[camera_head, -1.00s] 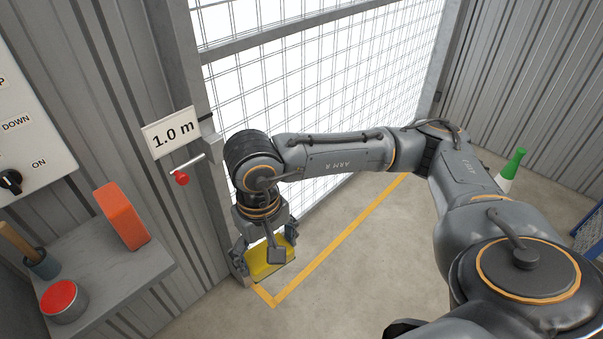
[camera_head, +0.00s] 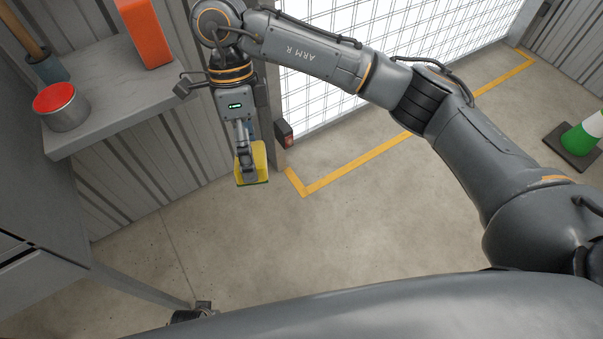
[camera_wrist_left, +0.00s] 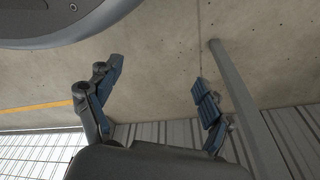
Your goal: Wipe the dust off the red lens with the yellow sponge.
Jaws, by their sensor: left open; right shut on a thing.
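My right gripper (camera_head: 246,163) points down and is shut on the yellow sponge (camera_head: 262,158), which hangs above the floor beside the gate post. The sponge has a darker underside and is partly hidden by the fingers. A small dark housing with a dull red lens (camera_head: 288,140) sits low on the gate post, just right of the sponge and apart from it in the picture. Dust on it is too small to tell. My left gripper (camera_wrist_left: 157,76) is open and empty in the left wrist view, over bare floor.
A mesh gate (camera_head: 400,60) stands behind my right arm. The middle floor is clear.

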